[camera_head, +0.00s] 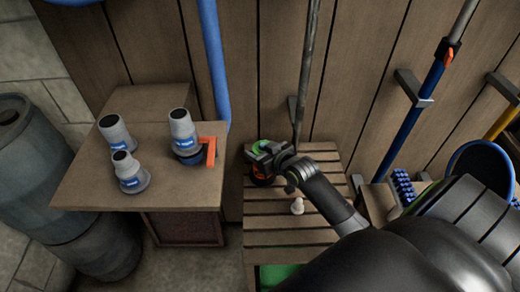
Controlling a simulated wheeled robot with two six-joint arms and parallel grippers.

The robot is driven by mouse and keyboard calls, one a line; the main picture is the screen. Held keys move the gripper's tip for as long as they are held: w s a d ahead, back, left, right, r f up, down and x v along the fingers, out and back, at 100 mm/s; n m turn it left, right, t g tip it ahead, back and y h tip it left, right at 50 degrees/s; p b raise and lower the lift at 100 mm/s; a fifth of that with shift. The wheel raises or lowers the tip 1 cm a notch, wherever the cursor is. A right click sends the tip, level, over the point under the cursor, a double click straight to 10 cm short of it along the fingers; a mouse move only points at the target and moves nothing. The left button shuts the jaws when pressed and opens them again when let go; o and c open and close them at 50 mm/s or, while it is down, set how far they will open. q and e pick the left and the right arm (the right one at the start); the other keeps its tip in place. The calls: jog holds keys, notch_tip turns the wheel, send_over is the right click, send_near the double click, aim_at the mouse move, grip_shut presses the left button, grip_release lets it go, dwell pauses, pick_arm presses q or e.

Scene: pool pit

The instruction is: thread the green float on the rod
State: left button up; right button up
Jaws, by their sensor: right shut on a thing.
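My right gripper (266,156) reaches in from the lower right over the slatted wooden table. It is shut on the green float (262,146), of which only a small green part shows past the jaws. An orange and dark part shows just under the jaws; I cannot tell what it belongs to. A long thin grey rod (307,65) stands nearly upright by the plank wall, its lower end running down behind my gripper and wrist. I cannot tell whether the float touches it. My left gripper is out of view.
Several grey bottles (183,130) stand on the wooden cabinet (90,185) at left, with an orange handle (209,151) beside one. A blue pole (411,125) and a blue bucket (481,165) are at right.

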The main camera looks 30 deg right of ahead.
jog(key=shift+f+b, duration=0.45)
jog(key=shift+f, duration=0.3)
jog(key=o, duration=1.5)
jog(key=shift+c, duration=0.2)
jog(key=shift+s+r+p, duration=0.3)
jog(key=shift+s+p, duration=0.1)
jog(key=shift+p, duration=0.1)
jog(key=shift+p+v, duration=1.3)
jog(key=shift+v, duration=0.75)
jog(key=p+v, duration=0.3)
jog(key=v, duration=0.3)
jog(key=shift+f, duration=0.1)
